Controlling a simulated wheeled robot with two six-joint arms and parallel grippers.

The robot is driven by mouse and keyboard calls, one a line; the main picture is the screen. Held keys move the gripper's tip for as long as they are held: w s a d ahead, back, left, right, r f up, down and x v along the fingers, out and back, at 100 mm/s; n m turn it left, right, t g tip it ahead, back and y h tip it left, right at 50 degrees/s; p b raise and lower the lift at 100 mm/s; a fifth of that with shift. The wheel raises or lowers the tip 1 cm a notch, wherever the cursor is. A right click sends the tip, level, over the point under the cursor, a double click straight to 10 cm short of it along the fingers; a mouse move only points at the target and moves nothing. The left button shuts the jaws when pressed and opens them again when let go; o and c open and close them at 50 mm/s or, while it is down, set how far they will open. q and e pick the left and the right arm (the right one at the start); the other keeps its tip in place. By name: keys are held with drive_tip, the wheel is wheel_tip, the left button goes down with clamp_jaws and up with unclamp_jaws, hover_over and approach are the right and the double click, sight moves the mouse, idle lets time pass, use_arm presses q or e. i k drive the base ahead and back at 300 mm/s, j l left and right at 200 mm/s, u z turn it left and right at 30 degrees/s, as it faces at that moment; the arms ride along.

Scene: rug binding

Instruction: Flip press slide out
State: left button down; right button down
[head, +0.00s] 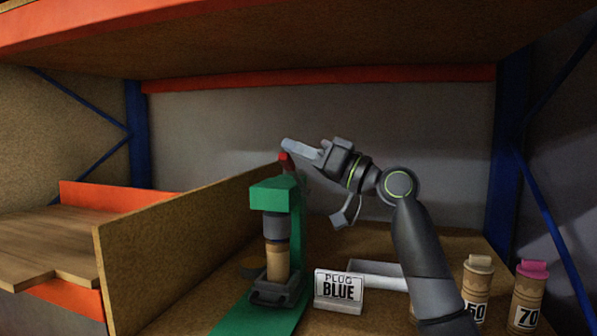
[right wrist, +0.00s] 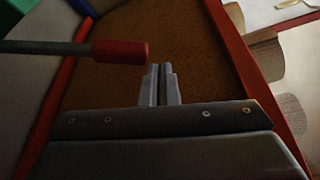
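A green press (head: 272,195) stands on the shelf, its dark ram down at the top of a tan cylinder (head: 277,262). The cylinder stands upright on a dark slide (head: 275,290) over the green base. The press lever's red knob (head: 286,161) is at the top; it also shows in the right wrist view (right wrist: 121,52), left of the fingertips. My right gripper (head: 287,146) is just above the knob in the head view. Its fingers (right wrist: 162,72) are together with nothing between them. I cannot tell whether they touch the knob. My left gripper is out of view.
A sign reading "PLUG BLUE" (head: 339,291) stands right of the press, before a white tray (head: 378,267). A board (head: 185,245) rises left of the press. An upper shelf (head: 330,45) hangs overhead.

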sight(266, 294)
drive_tip(key=k+j, duration=0.75)
drive_tip(key=j, duration=0.25)
